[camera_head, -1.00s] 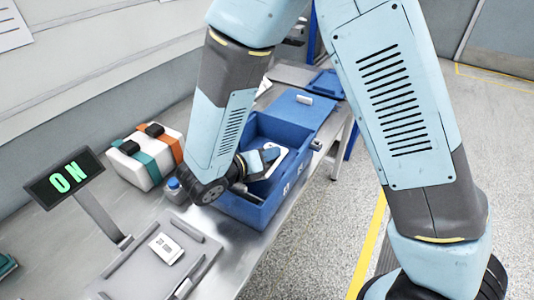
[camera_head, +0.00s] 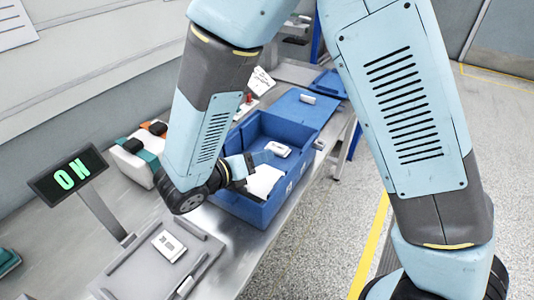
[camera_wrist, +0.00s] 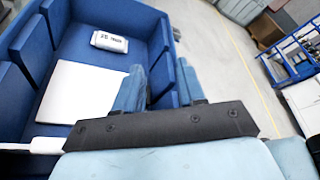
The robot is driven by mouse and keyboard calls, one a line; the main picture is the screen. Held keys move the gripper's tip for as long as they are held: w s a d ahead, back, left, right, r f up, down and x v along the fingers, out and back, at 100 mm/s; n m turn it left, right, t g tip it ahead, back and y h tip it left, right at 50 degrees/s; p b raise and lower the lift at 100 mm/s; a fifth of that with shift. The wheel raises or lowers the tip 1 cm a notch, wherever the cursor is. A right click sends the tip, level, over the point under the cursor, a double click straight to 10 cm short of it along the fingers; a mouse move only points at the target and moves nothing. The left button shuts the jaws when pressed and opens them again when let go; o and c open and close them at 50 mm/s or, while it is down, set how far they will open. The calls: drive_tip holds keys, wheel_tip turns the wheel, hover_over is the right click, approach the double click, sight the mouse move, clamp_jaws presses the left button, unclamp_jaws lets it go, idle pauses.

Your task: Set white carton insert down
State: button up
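The white carton insert (camera_head: 264,181) is a flat white sheet inside the blue bin (camera_head: 225,203), at its near end. It also shows in the wrist view (camera_wrist: 85,92), left of the fingers. My gripper (camera_head: 250,162) is over the bin, right by the sheet's edge.
The blue lid (camera_head: 300,110), with a small white item on it, lies behind the bin. On the left are a grey tray (camera_head: 205,262) with a white part, an ON display (camera_head: 70,174) and a white case (camera_head: 128,165).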

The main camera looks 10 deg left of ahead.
drive_tip(key=v, duration=0.6)
drive_tip(key=shift+s+a, duration=0.15)
drive_tip(key=shift+s, duration=0.15)
drive_tip(key=w+d+r+m+g, duration=0.3)
drive_tip(key=d+r+m+g, duration=0.2)
drive_tip(key=d+m, duration=0.5)
drive_tip(key=w+d+r+m+g, duration=0.35)
drive_tip(key=d+r+m, duration=0.3)
drive_tip(key=d, duration=0.65)
drive_tip(key=s+d+r+m+t+y, duration=0.1)
drive_tip(key=s+d+r+m+y, duration=0.2)
drive_tip(key=d+m, duration=0.4)
drive_tip(key=s+d+r+m+t+y, duration=0.1)
drive_tip(key=s+d+r+m+y, duration=0.2)
drive_tip(key=m, duration=1)
drive_tip(key=d+r+y, duration=0.2)
drive_tip(key=d, duration=0.2)
drive_tip(key=shift+s+d+r+y, duration=0.15)
drive_tip(key=shift+s+d+y, duration=0.1)
drive_tip(key=shift+s+y, duration=0.05)
